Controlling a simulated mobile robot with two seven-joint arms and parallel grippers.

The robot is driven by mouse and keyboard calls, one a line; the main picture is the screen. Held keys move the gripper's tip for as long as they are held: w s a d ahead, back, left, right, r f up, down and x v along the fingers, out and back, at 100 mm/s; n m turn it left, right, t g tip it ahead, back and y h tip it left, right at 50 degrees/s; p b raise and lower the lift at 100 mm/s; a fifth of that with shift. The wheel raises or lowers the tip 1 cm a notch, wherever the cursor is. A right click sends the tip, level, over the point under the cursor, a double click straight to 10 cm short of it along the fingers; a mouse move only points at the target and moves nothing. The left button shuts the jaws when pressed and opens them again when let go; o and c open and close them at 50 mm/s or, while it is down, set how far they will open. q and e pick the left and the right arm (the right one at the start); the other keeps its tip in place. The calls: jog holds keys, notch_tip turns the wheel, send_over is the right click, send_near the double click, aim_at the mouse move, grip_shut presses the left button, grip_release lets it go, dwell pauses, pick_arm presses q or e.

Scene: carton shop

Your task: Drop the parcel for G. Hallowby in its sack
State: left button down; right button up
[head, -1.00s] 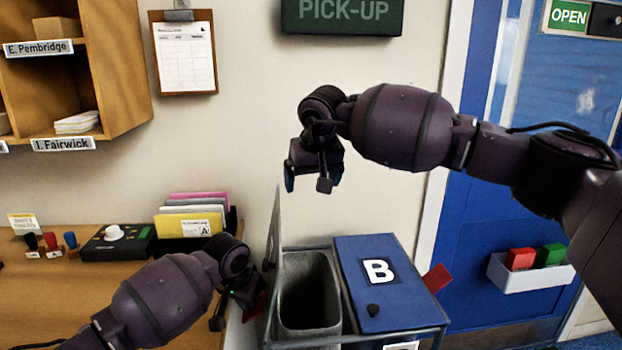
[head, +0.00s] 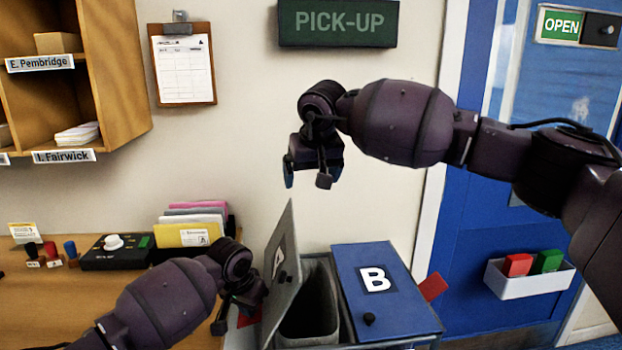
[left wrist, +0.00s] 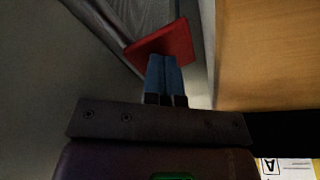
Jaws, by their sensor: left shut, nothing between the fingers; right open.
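No parcel or label for G. Hallowby can be made out. The grey sack (head: 312,312) hangs in the left compartment of the two-part stand. Its grey lid marked A (head: 283,262) stands raised and tilted right, partly over the opening. My left gripper (head: 238,314) is shut and empty, just left of this lid. In the left wrist view its blue fingertips (left wrist: 163,66) are at a red tab (left wrist: 165,42) beside the lid; whether they touch cannot be told. My right gripper (head: 307,178) is open and empty, above the stand and in front of the wall.
The blue lid marked B (head: 372,325) lies closed on the right compartment, with a red tab (head: 433,286) at its side. A desk (head: 60,310) with stamps and a file holder (head: 195,228) is at left. Shelves (head: 115,85) hold parcels above it. A blue door (head: 465,235) is at right.

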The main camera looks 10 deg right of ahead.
pick_arm(q)
jog(key=shift+w+a+r, duration=0.1)
jog(key=shift+a+r, duration=0.15)
jog(key=shift+r, duration=0.3)
jog(key=shift+a+r+p, duration=0.1)
jog(key=shift+r+p, duration=0.5)
jog(key=w+p+v, duration=0.1)
jog(key=p+v, duration=0.4)
jog(key=v, duration=0.2)
jog(key=shift+w+d+r, duration=0.15)
jog(key=shift+w+d, duration=0.15)
jog(key=shift+d, duration=0.1)
pick_arm(e)
notch_tip(320, 180, up, 12)
jog(key=s, duration=0.2)
jog(key=shift+a+r+t, duration=0.15)
jog(key=shift+r+t, duration=0.1)
jog(key=shift+t, duration=0.15)
